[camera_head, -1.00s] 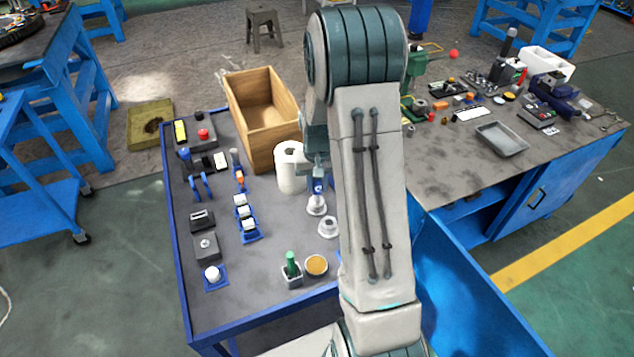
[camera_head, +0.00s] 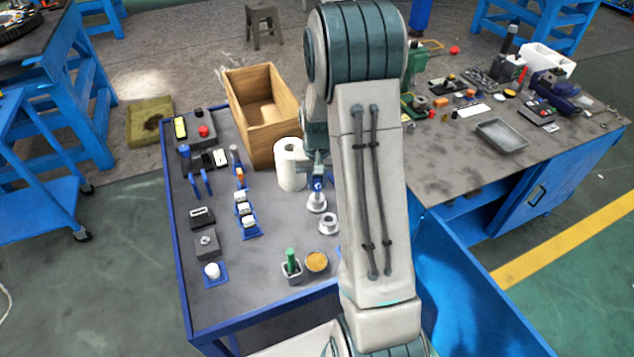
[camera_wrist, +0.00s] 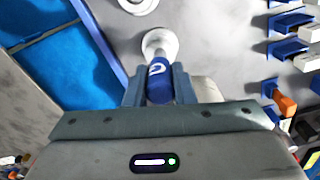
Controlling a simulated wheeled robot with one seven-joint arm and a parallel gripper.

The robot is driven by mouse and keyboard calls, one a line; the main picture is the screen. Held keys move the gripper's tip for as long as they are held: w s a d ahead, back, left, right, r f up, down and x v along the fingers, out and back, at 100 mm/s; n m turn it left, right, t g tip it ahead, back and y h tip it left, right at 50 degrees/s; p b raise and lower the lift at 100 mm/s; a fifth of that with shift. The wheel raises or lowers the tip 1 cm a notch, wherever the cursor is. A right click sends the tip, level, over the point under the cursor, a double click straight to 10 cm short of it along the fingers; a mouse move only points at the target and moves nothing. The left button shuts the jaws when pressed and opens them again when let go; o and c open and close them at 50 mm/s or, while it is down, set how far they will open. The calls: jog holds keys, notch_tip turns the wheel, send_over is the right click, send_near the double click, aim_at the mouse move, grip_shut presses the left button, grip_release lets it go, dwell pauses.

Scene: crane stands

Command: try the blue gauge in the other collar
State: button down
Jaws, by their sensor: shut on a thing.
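My gripper (camera_wrist: 158,84) is shut on the blue gauge (camera_wrist: 158,80), which has a white mark on its blue grip. In the head view the blue gauge (camera_head: 318,184) is upright below my wrist, partly hidden by my arm. Its grey shaft points down at a pale round collar (camera_head: 316,206), also in the wrist view (camera_wrist: 160,40). I cannot tell whether the tip is inside this collar or just above it. A second pale collar (camera_head: 328,225) stands nearer the front, with nothing in it; it shows at the top edge of the wrist view (camera_wrist: 138,4).
A white roll (camera_head: 289,165) and a wooden box (camera_head: 262,115) stand close behind the gauge. Blue holders with white blocks (camera_head: 245,215) are to the left. A cup with a green-handled piece (camera_head: 291,268) and a round orange-topped dish (camera_head: 316,262) are at the front.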

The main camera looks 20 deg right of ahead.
jog(key=shift+r+p, duration=1.45)
jog(key=shift+r, duration=0.9)
